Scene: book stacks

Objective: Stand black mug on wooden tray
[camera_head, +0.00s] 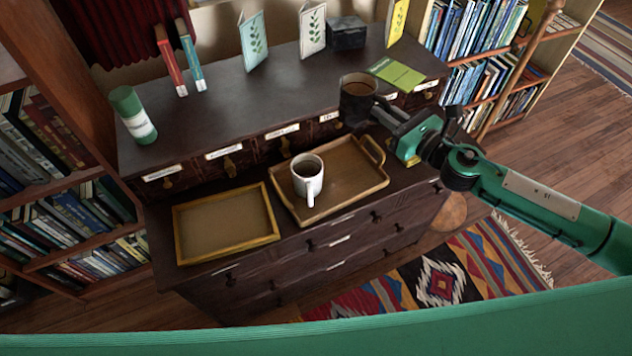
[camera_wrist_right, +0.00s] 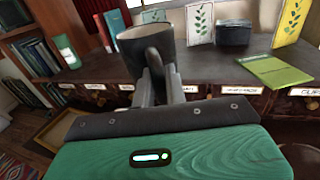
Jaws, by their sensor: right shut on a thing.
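The black mug (camera_head: 357,98) is in my right gripper (camera_head: 381,106), which is shut on its handle side. The mug is upright and looks held above the dresser, behind the tray's back right corner. In the right wrist view, the mug (camera_wrist_right: 134,55) is just beyond the closed fingers (camera_wrist_right: 157,82), with its handle between them. The wooden tray (camera_head: 345,207) with raised handles lies on the lower front ledge. A white mug (camera_head: 308,180) with dark liquid stands in its left part; its right part is bare. My left gripper is not in view.
A shallow wooden frame tray (camera_head: 225,255) lies left of the handled tray. On the upper top are a green cylinder (camera_head: 132,115), a green booklet (camera_head: 397,75), standing cards (camera_head: 252,41) and a dark box (camera_head: 346,34). Small drawers rise behind the trays.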

